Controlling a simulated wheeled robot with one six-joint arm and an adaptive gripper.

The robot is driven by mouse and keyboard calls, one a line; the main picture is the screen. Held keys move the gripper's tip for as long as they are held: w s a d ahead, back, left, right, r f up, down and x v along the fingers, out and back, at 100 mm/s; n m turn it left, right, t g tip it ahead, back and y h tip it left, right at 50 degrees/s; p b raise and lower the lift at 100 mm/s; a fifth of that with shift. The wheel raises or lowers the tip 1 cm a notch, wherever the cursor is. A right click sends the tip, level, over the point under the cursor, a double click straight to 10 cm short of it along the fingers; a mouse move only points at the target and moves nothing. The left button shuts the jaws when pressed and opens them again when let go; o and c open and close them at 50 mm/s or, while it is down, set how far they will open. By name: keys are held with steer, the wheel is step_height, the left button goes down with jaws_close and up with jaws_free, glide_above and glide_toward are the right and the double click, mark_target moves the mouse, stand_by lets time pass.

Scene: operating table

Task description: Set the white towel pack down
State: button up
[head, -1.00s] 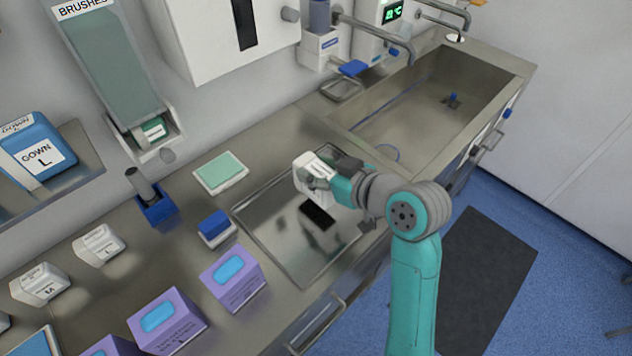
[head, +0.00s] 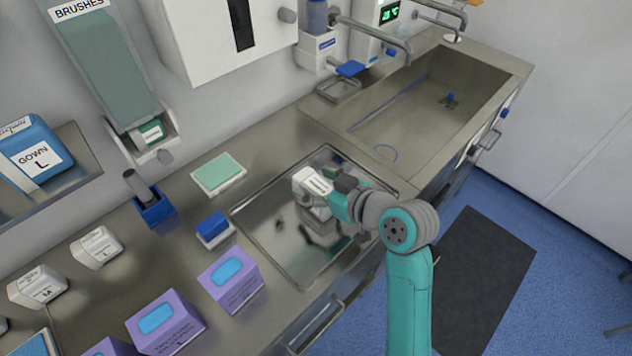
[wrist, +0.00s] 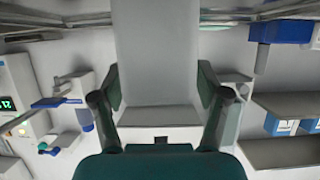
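The white towel pack (head: 306,180) is in my gripper (head: 324,197), over the steel tray (head: 268,243) in the counter. In the wrist view the pale pack (wrist: 157,60) fills the space between the two fingers, which press on its left and right sides. In the head view the pack's reflection shows in the tray beneath it. Whether its underside touches the tray is hidden by the gripper.
A green-topped pack (head: 218,173) and a blue-topped block (head: 213,229) lie left of the tray. Purple boxes (head: 230,281) stand in front. A sink (head: 420,110) is behind to the right. The tray's left part is clear.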

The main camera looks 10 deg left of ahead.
steer(key=shift+r, duration=0.1)
steer(key=shift+s+d+r, duration=0.1)
steer(key=shift+s+d, duration=0.05)
steer(key=shift+d, duration=0.1)
steer(key=v, duration=1.1)
steer(key=shift+s, duration=0.2)
steer(key=shift+d, duration=0.2)
